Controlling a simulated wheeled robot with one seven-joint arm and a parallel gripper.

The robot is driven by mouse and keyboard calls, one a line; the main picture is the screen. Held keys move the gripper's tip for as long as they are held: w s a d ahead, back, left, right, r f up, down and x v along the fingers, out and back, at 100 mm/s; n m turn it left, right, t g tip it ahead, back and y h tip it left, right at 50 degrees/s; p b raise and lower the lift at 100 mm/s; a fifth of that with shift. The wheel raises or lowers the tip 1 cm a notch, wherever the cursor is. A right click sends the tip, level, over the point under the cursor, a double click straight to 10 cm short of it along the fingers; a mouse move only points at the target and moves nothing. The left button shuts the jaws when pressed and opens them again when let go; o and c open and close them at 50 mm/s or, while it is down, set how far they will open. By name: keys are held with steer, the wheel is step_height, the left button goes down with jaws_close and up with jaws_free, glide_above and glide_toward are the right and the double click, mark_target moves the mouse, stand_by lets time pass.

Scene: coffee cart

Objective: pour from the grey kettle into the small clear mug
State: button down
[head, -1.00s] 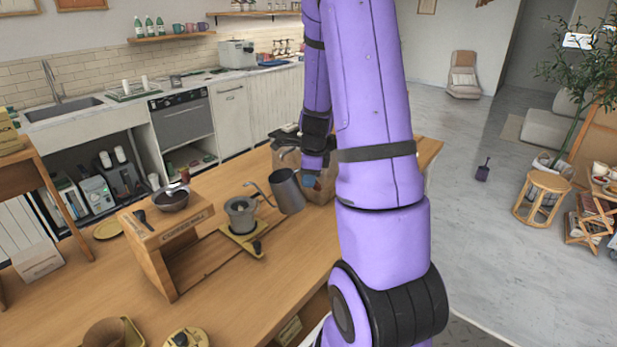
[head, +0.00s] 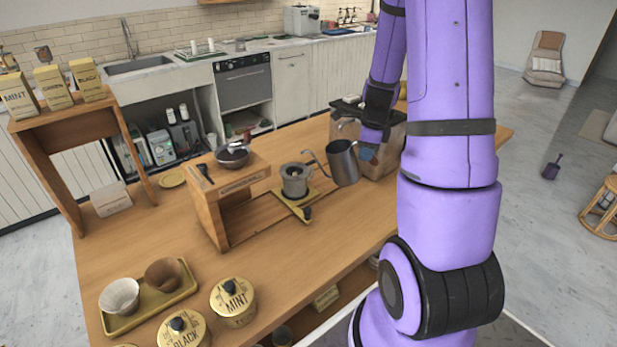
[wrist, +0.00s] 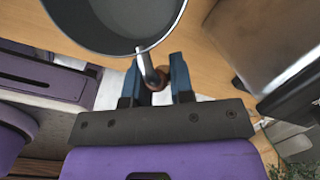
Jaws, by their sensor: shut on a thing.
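The grey kettle (head: 344,165) is in the head view, held above the wooden counter, tilted a little, with its thin spout to the left. In the wrist view the kettle's open top (wrist: 115,20) shows at the upper edge. A small greyish cup-like vessel (head: 295,184) stands on a yellow base left of the kettle, near the spout tip. I cannot tell whether it is the clear mug.
A wooden stand (head: 222,200) with a dark bowl (head: 232,156) on it stands left of the vessel. A brown box-like thing (head: 385,140) stands behind my gripper. Gold tins (head: 233,302) and a tray with two cups (head: 150,310) are at the front left.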

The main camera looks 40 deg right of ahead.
steer(key=shift+a+r, duration=0.1)
steer(key=shift+r, duration=0.1)
steer(key=shift+s+r, duration=0.2)
steer(key=shift+r, duration=0.15)
steer(key=shift+a, duration=0.1)
stand_by(0.5)
steer(key=shift+w+r+g+h, duration=0.1)
steer(key=shift+r+g+h, duration=0.3)
stand_by(0.4)
steer(key=shift+a+r, duration=0.1)
steer(key=shift+r, duration=0.3)
stand_by(0.3)
steer(key=shift+w+a+r+g+h, duration=0.1)
steer(key=shift+w+r+g+h, duration=0.05)
steer(key=shift+r+g+h, duration=0.2)
steer(key=shift+r, duration=0.15)
stand_by(0.4)
